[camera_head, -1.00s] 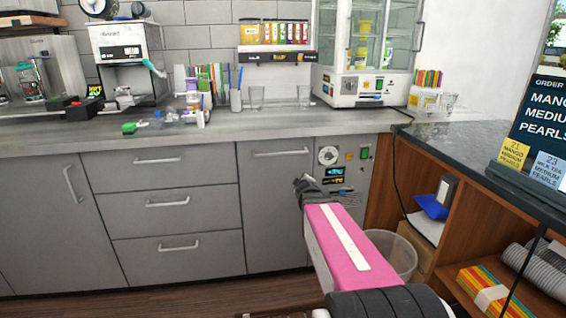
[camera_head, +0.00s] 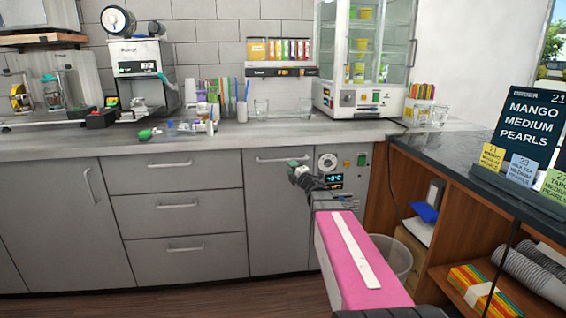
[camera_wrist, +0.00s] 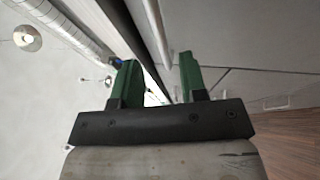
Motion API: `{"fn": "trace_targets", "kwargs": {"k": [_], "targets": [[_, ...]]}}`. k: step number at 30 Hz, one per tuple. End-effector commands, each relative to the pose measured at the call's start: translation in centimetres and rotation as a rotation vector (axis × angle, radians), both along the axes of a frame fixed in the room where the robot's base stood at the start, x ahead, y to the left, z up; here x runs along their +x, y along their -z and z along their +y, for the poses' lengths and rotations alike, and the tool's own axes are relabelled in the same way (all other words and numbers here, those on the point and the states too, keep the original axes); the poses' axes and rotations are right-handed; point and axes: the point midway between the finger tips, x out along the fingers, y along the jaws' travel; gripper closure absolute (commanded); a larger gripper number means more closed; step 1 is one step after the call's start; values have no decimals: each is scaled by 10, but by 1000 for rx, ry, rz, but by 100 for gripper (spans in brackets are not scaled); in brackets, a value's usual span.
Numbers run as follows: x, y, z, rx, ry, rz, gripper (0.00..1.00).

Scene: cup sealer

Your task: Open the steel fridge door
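The steel fridge door (camera_head: 276,215) is a grey front under the counter, shut, with a horizontal bar handle (camera_head: 272,160) near its top edge. A control panel (camera_head: 335,181) with a lit display sits to its right. My gripper (camera_head: 297,167) is in front of the door's upper right part, close to the handle's right end. In the wrist view, its two green fingers (camera_wrist: 159,78) are apart with nothing held. A pale bar (camera_wrist: 157,30), which looks like the handle, shows ahead between them. I cannot tell whether they touch it.
Grey drawers (camera_head: 178,205) are left of the fridge door. The counter (camera_head: 220,135) overhangs above, with cups and straws on it. A bin (camera_head: 392,258) and a wooden shelf unit (camera_head: 445,235) stand to the right. The floor before the door is clear.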

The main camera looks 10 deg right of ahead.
Motion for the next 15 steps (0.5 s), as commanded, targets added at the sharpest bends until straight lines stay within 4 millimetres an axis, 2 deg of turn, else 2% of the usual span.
{"fn": "trace_targets", "kwargs": {"k": [1, 9, 15], "targets": [[12, -1, 3, 0, 0, -1, 61], [55, -10, 21, 2, 1, 1, 61], [68, -13, 29, 2, 1, 1, 61]]}}
